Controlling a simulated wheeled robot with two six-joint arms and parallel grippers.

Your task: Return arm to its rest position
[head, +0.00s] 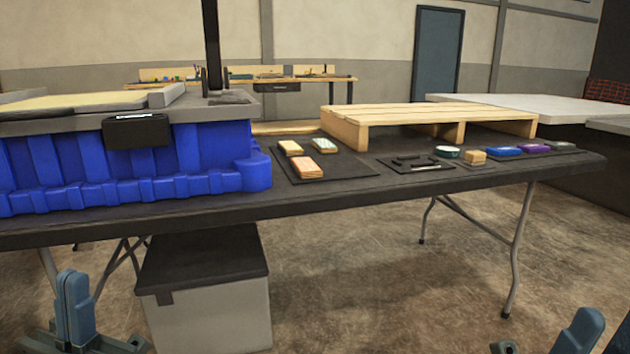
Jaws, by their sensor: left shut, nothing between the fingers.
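My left gripper (76,305) is at the lower left corner, in front of and below the table edge. Its blue fingers stand upright, close together, and it is shut and empty. It touches nothing on the table. My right gripper (582,332) shows only in part at the lower right corner, cut off by the frame. Its blue parts are low and well apart from the table, and whether it is open or shut cannot be made out.
The dark table (330,205) crosses the view. On it are a blue crate (210,147) with a small black box (137,130) on its front, a wooden pallet (430,114), and small blocks on dark mats. A lidded grey bin (210,318) stands below. The floor between the grippers is otherwise clear.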

